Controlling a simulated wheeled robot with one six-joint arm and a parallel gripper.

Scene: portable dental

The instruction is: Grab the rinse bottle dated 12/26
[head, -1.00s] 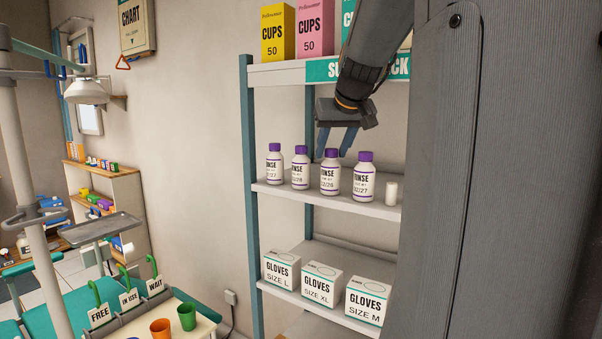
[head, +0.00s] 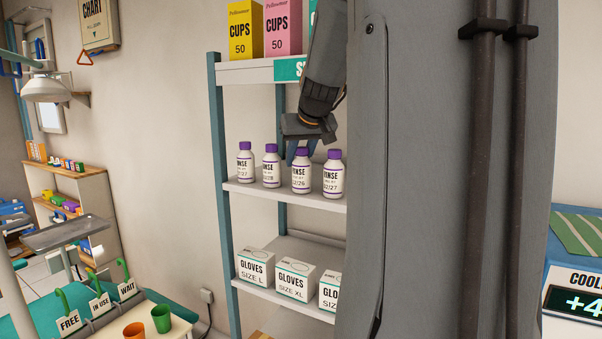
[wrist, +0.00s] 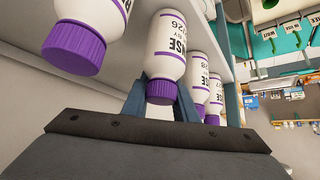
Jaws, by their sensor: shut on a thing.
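White rinse bottles with purple caps stand in a row on the middle shelf. The rinse bottle dated 12/26 (head: 301,178) is third from the left in the head view, upright on the shelf. My gripper (head: 301,152) reaches down from above and is shut on this bottle near its cap. In the wrist view the same bottle (wrist: 165,55) sits between the two blue fingers of my gripper (wrist: 160,98).
The shelf unit's top board (head: 247,72) with cups boxes (head: 282,28) is above the bottles. Glove boxes (head: 295,280) stand on the lower shelf. Neighbouring bottles are close on both sides. A cooler (head: 575,270) stands at right.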

